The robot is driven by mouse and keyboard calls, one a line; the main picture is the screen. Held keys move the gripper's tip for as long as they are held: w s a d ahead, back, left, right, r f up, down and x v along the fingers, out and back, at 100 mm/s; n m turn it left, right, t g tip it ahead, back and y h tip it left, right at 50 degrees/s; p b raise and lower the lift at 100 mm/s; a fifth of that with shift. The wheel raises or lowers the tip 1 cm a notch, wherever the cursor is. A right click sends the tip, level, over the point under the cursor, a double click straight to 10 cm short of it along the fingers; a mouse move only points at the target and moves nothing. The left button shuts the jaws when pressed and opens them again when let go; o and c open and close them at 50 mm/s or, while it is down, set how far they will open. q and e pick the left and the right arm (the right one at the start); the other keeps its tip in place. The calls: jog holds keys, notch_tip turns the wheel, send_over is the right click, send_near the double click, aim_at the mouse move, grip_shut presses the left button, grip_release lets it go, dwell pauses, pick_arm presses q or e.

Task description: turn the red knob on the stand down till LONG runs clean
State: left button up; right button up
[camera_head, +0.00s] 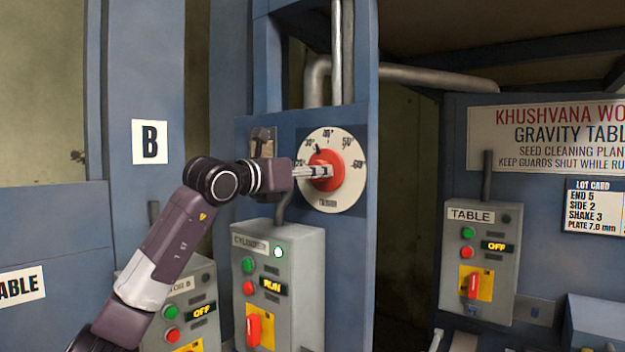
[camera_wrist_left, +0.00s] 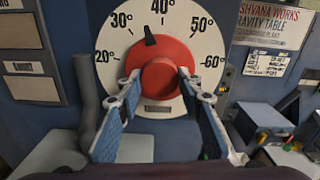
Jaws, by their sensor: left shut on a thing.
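The red knob (camera_head: 328,172) sits on a white round dial on the blue stand (camera_head: 366,120). In the left wrist view the knob (camera_wrist_left: 160,78) shows close ahead, and the dial (camera_wrist_left: 125,45) is marked from 20° to 60°. My right gripper is not in view. No sign reading LONG shows.
Below the dial, the CYLINDER switch box (camera_head: 262,290) reads RUN with a lit lamp. A TABLE box (camera_head: 480,262) at right reads OFF, as does another box (camera_head: 190,310) at lower left. A lot card (camera_head: 595,207) hangs at far right.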

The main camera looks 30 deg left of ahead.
pick_arm(q)
jog(key=shift+r+n+b, duration=0.1)
jog(key=shift+n+b, duration=0.55)
jog(key=shift+n, duration=1.35)
jog(key=shift+s, duration=0.1)
jog(key=o, duration=1.2)
jog(key=shift+c, duration=0.2)
jog(key=s+a, duration=0.1)
jog(key=s, duration=1.1)
